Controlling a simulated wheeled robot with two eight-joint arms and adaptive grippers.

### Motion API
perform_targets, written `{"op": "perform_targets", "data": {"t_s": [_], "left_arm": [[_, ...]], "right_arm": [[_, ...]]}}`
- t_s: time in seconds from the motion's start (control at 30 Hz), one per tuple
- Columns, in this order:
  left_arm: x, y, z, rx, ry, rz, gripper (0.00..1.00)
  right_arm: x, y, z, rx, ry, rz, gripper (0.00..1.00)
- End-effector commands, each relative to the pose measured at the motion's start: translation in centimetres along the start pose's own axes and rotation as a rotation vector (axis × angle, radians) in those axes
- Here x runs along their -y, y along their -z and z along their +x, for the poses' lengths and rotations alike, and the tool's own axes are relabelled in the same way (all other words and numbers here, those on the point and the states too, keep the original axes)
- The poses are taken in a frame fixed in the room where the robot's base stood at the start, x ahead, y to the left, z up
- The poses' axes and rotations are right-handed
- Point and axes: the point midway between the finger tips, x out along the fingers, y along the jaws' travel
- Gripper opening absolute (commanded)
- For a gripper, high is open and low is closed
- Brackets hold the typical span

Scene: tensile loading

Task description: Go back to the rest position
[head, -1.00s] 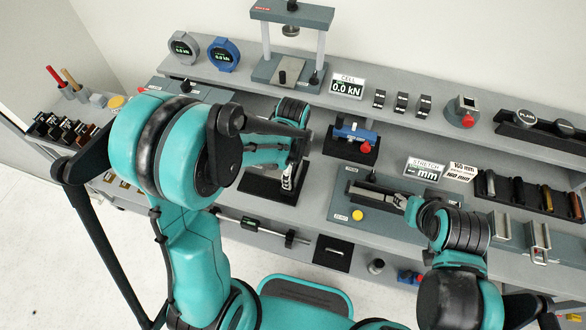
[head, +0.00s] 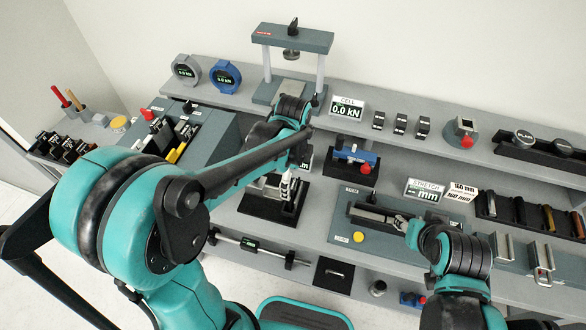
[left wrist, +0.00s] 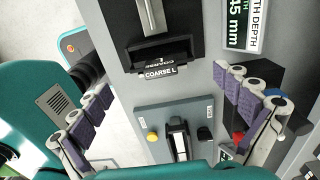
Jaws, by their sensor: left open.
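My left arm reaches in from the left in the head view. Its gripper (head: 287,186) is above a black base (head: 268,208) on the bench. In the left wrist view its two padded fingers (left wrist: 170,115) are spread wide with nothing between them. Below them is a black block labelled COARSE L (left wrist: 165,70). My right gripper (head: 380,215) is low over a grey station with a yellow button (head: 358,237); its fingertips are too small to tell whether they are apart.
A press frame (head: 292,40), round gauges (head: 225,76) and the CELL display (head: 346,108) stand on the upper shelf. A blue device with a red knob (head: 355,155) is right of my left gripper. The STRETCH display (head: 425,190) is behind my right gripper.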

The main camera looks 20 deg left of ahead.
Motion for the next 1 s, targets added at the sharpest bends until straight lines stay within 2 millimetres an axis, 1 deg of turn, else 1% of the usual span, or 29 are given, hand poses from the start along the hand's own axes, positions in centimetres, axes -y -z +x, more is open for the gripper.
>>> {"op": "perform_targets", "data": {"t_s": [0.03,0.1,0.23,0.33,0.47,0.57,0.67,0.77,0.83,1.0], "left_arm": [[0.0,0.0,-1.1,0.000,0.000,0.000,1.00],[-0.1,0.0,-2.3,0.000,0.000,0.000,1.00],[0.0,0.0,-4.0,0.000,0.000,0.000,1.00],[0.0,0.0,-4.6,0.000,0.000,0.000,1.00],[-0.1,0.0,-4.8,0.000,0.002,-0.004,1.00],[-0.6,-0.2,-4.9,-0.002,0.022,-0.057,1.00],[-1.8,-0.8,-5.3,-0.014,0.082,-0.210,1.00],[-3.6,-1.6,-5.6,-0.048,0.173,-0.454,1.00],[-5.0,-2.2,-5.6,-0.090,0.242,-0.647,1.00],[-8.0,-3.4,-4.9,-0.239,0.388,-1.090,1.00]], "right_arm": [[0.0,0.0,0.0,0.000,0.000,0.000,0.40],[0.0,0.0,0.0,0.000,0.000,0.000,0.40],[0.0,0.0,0.0,0.000,0.000,0.000,0.40],[0.0,0.0,0.0,0.000,0.000,0.000,0.40],[0.0,0.0,0.0,0.000,0.000,0.000,0.40],[0.0,-0.1,0.2,0.000,0.000,0.000,0.40],[0.0,-0.5,0.6,0.000,0.000,0.000,0.40],[0.0,-0.9,1.3,0.000,0.000,0.000,0.40],[0.0,-1.2,1.7,0.000,0.000,0.000,0.40],[0.0,-1.9,2.6,0.000,0.000,0.000,0.40]]}}
